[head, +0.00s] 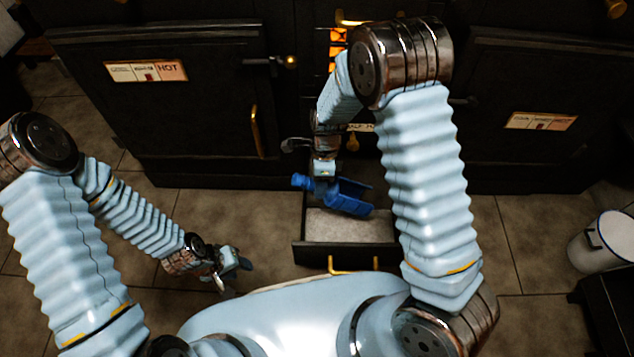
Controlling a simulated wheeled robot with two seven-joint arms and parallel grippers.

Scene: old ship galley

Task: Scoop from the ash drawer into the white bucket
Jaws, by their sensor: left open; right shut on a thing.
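The ash drawer (305,254) is pulled out at the foot of the black stove, with pale grey ash (340,228) inside. My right gripper (324,180) is above the drawer's back part, shut on the handle of a blue scoop (350,197). The scoop tilts down to the right over the ash; I cannot tell whether it touches the ash or holds any. The white bucket (605,243) stands on the floor at the far right, partly cut off by the picture edge. My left gripper (240,266) is open and empty over the floor, left of the drawer.
The black stove's left door (170,110) and right door (540,110) carry HOT labels. A glowing orange grate (337,45) shows at the top middle. A dark box-like object (610,305) stands in front of the bucket. Tiled floor between drawer and bucket is clear.

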